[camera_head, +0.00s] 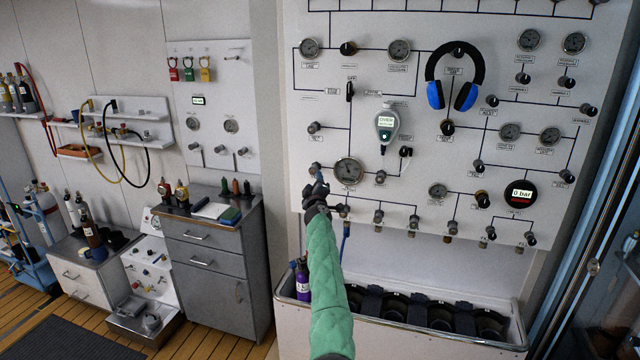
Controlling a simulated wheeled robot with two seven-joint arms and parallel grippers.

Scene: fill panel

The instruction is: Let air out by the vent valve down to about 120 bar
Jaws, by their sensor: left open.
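The white fill panel (470,75) fills the right half of the head view, with round gauges and several small knobs joined by dark lines. My left gripper (318,180), on the green-sleeved arm, is open at the panel's lower left. It is close to a small knob (315,168), left of a large dial gauge (347,171); I cannot tell whether they touch. Labels are too small to read, so I cannot tell which knob is the vent valve. A round black digital gauge (519,194) at the right reads 0 bar. My right gripper is out of view.
Blue and black headphones (455,75) and a handheld meter (387,124) hang on the panel. Below is a white trough with dark cylinder holders (420,308) and a purple cylinder (302,282). A grey drawer cabinet (212,260) stands left.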

